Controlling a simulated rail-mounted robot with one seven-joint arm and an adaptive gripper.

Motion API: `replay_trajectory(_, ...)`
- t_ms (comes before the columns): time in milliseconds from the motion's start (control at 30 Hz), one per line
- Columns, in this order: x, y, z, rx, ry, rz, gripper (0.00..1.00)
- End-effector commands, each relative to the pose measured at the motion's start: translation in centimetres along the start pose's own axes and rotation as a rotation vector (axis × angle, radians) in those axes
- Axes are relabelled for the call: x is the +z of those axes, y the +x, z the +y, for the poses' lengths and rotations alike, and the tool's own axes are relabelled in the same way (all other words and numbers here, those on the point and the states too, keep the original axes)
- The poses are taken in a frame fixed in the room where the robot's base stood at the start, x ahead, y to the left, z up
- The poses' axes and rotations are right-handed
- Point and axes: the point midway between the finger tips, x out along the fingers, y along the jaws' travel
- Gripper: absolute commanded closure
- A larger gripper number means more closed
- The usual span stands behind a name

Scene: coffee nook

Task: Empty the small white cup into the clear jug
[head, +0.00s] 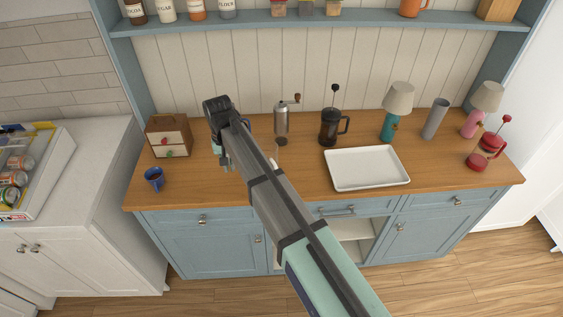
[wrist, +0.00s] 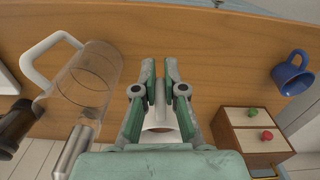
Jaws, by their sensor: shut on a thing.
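The small white cup (wrist: 160,127) is mostly hidden by my gripper (wrist: 159,75) in the wrist view. Its white rim or wall shows between the green fingers, which are shut on a narrow part of it. I cannot tell its tilt or contents. The clear jug (wrist: 92,80), with a white handle, stands on the counter left of my gripper in the wrist view, apart from the fingers. In the head view my arm hides most of the jug and the cup; my gripper (head: 221,150) shows partly beside the wrist.
A blue mug (head: 154,178) and a small drawer box (head: 168,136) stand at the counter's left. A coffee grinder (head: 281,120), a black French press (head: 329,126) and a white tray (head: 367,169) are to the right. A shelf (head: 340,20) runs above.

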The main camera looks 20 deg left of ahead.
Motion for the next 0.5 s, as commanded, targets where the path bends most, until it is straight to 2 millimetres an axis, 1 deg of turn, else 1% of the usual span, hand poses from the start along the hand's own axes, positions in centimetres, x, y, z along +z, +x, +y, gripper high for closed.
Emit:
replay_trajectory(267,0.1,-0.3,0.9,-0.083,0.024,0.005,1.0)
replay_trajectory(500,0.1,-0.7,2.3,-0.242,0.022,0.012,1.0)
